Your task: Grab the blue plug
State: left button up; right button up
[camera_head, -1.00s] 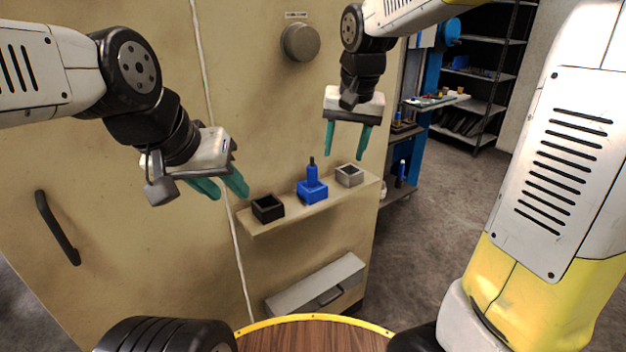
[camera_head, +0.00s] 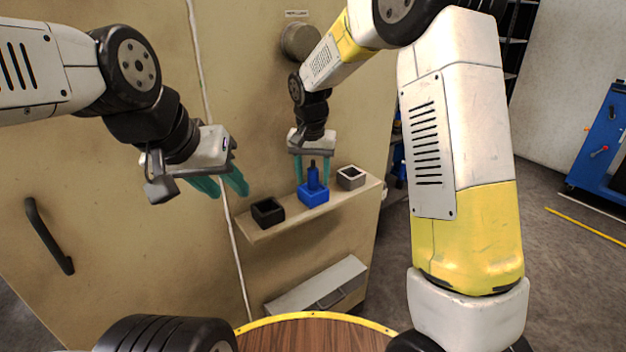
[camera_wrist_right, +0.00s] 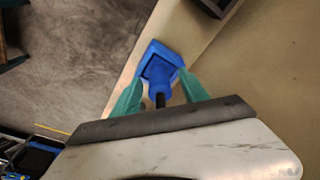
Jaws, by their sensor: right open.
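The blue plug (camera_head: 313,176) stands upright in a square blue socket (camera_head: 313,194) on the shelf, its dark pin pointing up. My right gripper (camera_head: 313,180) is open, pointing down from above, with its teal fingers on either side of the plug. In the right wrist view the plug (camera_wrist_right: 159,88) shows between the two fingers (camera_wrist_right: 158,92), with the blue socket (camera_wrist_right: 158,62) beyond; I cannot tell whether the fingers touch it. My left gripper (camera_head: 222,186) is off to the left, in front of the cabinet, away from the plug; its fingers look apart and empty.
A black square socket (camera_head: 267,212) and a grey one (camera_head: 351,178) flank the blue socket on the narrow shelf (camera_head: 285,222). The tan cabinet wall (camera_head: 255,120) stands close behind. A grey drawer (camera_head: 318,290) is below, and a dark handle (camera_head: 48,237) is at left.

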aim_at(314, 170)
jog(key=shift+f, duration=0.25)
grip_shut()
jog(key=shift+r, duration=0.1)
jog(key=shift+r, duration=1.6)
jog(key=shift+s+d+r, duration=0.1)
jog(key=shift+s, duration=0.4)
